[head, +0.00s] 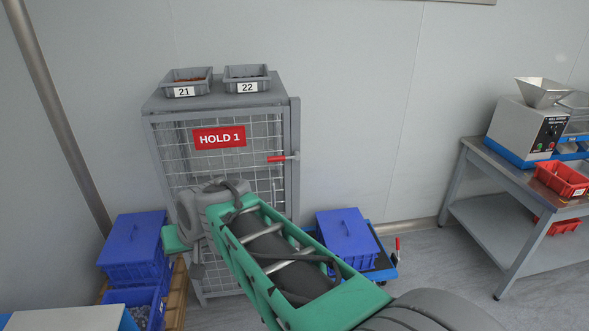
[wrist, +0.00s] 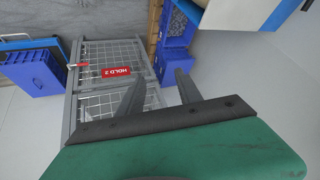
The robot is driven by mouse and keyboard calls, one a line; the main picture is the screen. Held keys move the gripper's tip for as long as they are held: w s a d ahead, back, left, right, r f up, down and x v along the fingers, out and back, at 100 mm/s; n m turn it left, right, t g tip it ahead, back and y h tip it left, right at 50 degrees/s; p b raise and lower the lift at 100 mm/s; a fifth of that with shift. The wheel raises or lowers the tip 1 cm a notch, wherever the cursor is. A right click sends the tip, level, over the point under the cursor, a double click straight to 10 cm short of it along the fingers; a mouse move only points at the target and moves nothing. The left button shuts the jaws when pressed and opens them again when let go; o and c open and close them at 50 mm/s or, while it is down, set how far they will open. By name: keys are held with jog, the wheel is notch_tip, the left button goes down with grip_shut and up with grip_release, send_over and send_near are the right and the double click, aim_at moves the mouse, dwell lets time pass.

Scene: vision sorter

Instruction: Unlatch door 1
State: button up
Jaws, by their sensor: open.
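Door 1 (head: 180,160) is a grey wire-mesh door on the upper part of a grey cage, with a red HOLD 1 sign (head: 219,137). Its red-handled latch (head: 277,158) sits at the door's right edge, the handle lying about horizontal. The door looks shut. My gripper (wrist: 158,86) is open and empty in the wrist view, its two fingers apart in front of the cage. That view is turned over and shows a second sign (wrist: 116,71), apparently HOLD 2, with a red handle (wrist: 78,66) beside it. My arm hides the lower cage in the head view.
Grey bins marked 21 (head: 184,91) and 22 (head: 247,87) stand on the cage. Blue crates (head: 133,243) stand left of it, and a lidded blue crate (head: 346,236) right. A workbench (head: 500,172) with a machine stands far right.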

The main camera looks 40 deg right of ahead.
aim_at(277, 160)
jog(key=w+d+f+m+t+b, duration=0.3)
jog(key=w+d+b, duration=0.1)
jog(key=w+d, duration=0.4)
jog(key=w+d+f+m+t+b, duration=0.25)
jog(key=w+d+b, duration=0.25)
jog(key=w+d, duration=0.3)
jog(key=s+d+m+t+h+b, duration=0.1)
jog(key=d+m+t+h+b, duration=0.65)
jog(key=d, duration=2.05)
jog(key=w+m+y, duration=0.1)
jog(key=w, duration=0.1)
jog(key=w+r+m+y, duration=0.1)
jog(key=w, duration=0.1)
jog(key=w+m+y, duration=0.1)
jog(key=w, duration=0.1)
jog(key=shift+w+d+r, duration=0.15)
jog(key=shift+w+d, duration=0.1)
jog(key=shift+d, duration=0.1)
jog(key=shift+w, duration=0.2)
jog(key=shift+c, duration=0.2)
grip_shut()
